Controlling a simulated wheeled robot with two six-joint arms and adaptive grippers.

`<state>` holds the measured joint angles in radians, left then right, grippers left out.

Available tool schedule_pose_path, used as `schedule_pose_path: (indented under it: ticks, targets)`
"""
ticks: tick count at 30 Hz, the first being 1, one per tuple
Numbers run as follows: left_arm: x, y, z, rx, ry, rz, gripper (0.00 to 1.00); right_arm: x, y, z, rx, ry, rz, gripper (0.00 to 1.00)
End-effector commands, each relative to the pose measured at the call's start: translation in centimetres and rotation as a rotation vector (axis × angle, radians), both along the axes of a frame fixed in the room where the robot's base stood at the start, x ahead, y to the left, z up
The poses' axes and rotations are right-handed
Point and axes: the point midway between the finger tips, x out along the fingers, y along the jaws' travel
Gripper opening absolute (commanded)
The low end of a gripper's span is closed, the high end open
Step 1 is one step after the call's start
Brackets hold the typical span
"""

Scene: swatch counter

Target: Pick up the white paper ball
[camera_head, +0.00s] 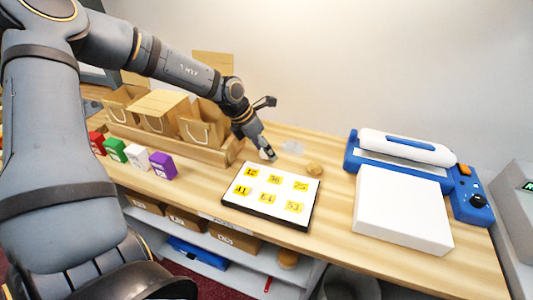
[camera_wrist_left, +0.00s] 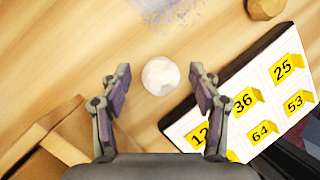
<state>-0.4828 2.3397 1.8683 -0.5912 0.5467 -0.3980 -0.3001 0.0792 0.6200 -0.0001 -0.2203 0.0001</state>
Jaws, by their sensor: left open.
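The white paper ball (camera_wrist_left: 160,76) lies on the wooden counter in the left wrist view, midway between the fingers and a little beyond their tips. My left gripper (camera_wrist_left: 158,80) is open and empty, with one finger on each side of the ball and a gap to it. In the head view my left gripper (camera_head: 268,150) hangs over the counter behind the number board, and the ball (camera_head: 264,154) is partly hidden by it. My right gripper is not in view.
A white board with yellow number tags (camera_head: 236,199) lies close to the ball. A brown lump (camera_head: 314,169) sits to the right. Paper bags (camera_head: 200,130) stand to the left, small coloured boxes (camera_head: 163,165) in front of them. A blue-and-white machine (camera_head: 405,150) stands at right.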

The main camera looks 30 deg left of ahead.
Motion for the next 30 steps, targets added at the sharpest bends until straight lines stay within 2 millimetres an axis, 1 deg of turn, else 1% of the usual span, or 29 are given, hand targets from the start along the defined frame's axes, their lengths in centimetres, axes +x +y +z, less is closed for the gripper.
schedule_pose_path:
  ticks: [4, 5, 12, 24, 28, 30]
  targets:
    - [0.0, 0.0, 0.1, 0.000, -0.001, 0.000, 0.63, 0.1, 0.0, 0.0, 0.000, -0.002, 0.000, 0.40]
    - [0.0, 0.0, 0.1, 0.000, -0.001, 0.000, 0.62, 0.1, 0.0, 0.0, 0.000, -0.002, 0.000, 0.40]
    - [0.0, 0.0, 0.1, 0.000, -0.001, 0.000, 0.29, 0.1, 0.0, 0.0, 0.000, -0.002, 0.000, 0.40]
    - [0.0, 0.0, 0.3, 0.000, -0.001, 0.000, 0.28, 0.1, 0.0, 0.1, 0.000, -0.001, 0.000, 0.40]
    - [0.1, 0.0, 1.4, -0.001, -0.003, 0.000, 0.27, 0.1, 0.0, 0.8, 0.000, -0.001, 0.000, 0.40]
    - [0.1, 0.0, 2.6, -0.001, -0.004, -0.001, 0.27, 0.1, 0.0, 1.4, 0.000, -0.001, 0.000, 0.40]
